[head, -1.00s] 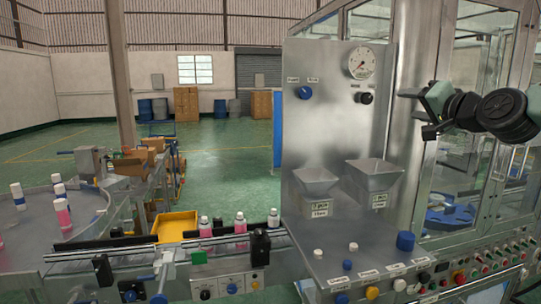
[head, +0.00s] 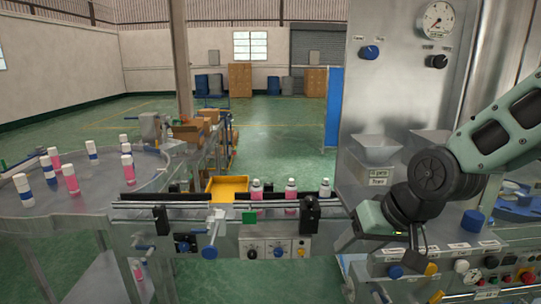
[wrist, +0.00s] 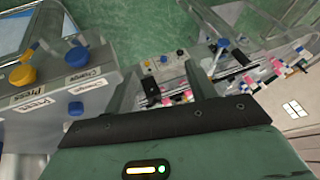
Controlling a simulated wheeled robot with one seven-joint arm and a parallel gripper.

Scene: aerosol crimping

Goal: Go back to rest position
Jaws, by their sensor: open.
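My gripper (head: 362,236) hangs at the end of my arm, in the right half of the head view, in front of the machine panel and beside the conveyor's right end. Part of the gripper is hidden or small in the head view. The steel machine panel (head: 355,100) stands behind my arm, with a gauge (head: 438,21) and a steel hopper (head: 376,150) on it.
Pink bottles with white caps stand on the conveyor (head: 145,207); one is the left bottle (head: 257,188). A round table (head: 95,190) with several bottles is at the left. A yellow tray (head: 229,184) sits behind the conveyor. Button panels (wrist: 50,80) are close in the wrist view.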

